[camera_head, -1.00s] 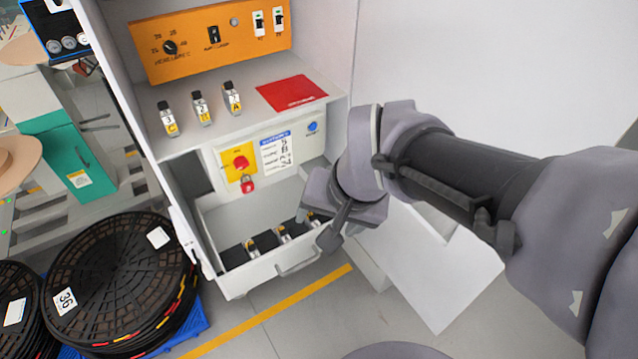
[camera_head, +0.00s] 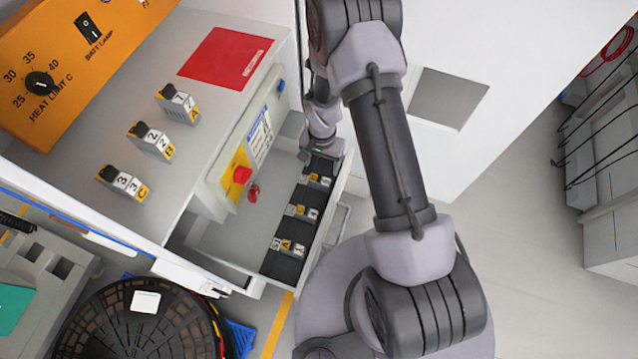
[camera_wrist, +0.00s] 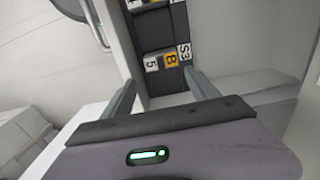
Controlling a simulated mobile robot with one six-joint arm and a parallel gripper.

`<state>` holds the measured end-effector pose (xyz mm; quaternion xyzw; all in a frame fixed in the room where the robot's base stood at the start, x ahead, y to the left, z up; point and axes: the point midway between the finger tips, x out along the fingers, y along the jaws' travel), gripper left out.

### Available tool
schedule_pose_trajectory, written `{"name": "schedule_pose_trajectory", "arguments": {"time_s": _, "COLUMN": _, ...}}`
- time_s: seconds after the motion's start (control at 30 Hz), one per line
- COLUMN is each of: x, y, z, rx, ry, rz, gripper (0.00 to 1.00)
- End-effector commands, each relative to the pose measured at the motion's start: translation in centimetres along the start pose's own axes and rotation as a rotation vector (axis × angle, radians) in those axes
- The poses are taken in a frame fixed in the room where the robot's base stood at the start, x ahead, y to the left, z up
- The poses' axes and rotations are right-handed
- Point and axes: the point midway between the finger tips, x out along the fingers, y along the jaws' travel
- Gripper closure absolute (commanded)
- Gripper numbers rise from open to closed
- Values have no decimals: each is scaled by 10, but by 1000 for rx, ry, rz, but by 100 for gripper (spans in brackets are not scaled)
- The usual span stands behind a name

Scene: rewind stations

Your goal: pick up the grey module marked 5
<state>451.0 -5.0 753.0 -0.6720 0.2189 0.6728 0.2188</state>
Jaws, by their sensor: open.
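Two more modules (camera_head: 300,212) (camera_head: 288,246) sit in the same drawer (camera_head: 222,240). A red padlock (camera_head: 254,192) hangs by the drawer. A black reel (camera_head: 140,320) stands at lower left.

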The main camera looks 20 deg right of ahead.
Motion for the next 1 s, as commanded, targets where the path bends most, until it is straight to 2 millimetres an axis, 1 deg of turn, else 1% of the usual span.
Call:
{"name": "schedule_pose_trajectory", "arguments": {"time_s": 0.03, "x": 13, "y": 0, "z": 0, "rx": -1, "ry": 0, "rz": 0, "gripper": 31}}
{"name": "schedule_pose_trajectory", "arguments": {"time_s": 0.1, "x": 22, "y": 0, "z": 0, "rx": -1, "ry": -1, "rz": 1, "gripper": 31}}
{"name": "schedule_pose_trajectory", "arguments": {"time_s": 0.27, "x": 35, "y": -1, "z": 2, "rx": -2, "ry": 0, "rz": 0, "gripper": 31}}
{"name": "schedule_pose_trajectory", "arguments": {"time_s": 0.43, "x": 70, "y": -2, "z": 7, "rx": 0, "ry": -1, "rz": 0, "gripper": 31}}
{"name": "schedule_pose_trajectory", "arguments": {"time_s": 0.5, "x": 79, "y": -2, "z": 7, "rx": 0, "ry": -1, "rz": -1, "gripper": 31}}
{"name": "schedule_pose_trajectory", "arguments": {"time_s": 0.67, "x": 77, "y": -2, "z": 7, "rx": 0, "ry": 0, "rz": -1, "gripper": 31}}
{"name": "schedule_pose_trajectory", "arguments": {"time_s": 0.7, "x": 77, "y": -2, "z": 6, "rx": 0, "ry": 0, "rz": -1, "gripper": 33}}
{"name": "schedule_pose_trajectory", "arguments": {"time_s": 0.77, "x": 77, "y": -2, "z": 6, "rx": -1, "ry": 0, "rz": -1, "gripper": 45}}
{"name": "schedule_pose_trajectory", "arguments": {"time_s": 0.8, "x": 77, "y": -2, "z": 6, "rx": -1, "ry": 0, "rz": -1, "gripper": 52}}
{"name": "schedule_pose_trajectory", "arguments": {"time_s": 0.87, "x": 77, "y": -2, "z": 6, "rx": -1, "ry": 0, "rz": -1, "gripper": 64}}
{"name": "schedule_pose_trajectory", "arguments": {"time_s": 1.0, "x": 77, "y": -2, "z": 6, "rx": -1, "ry": 0, "rz": -1, "gripper": 92}}
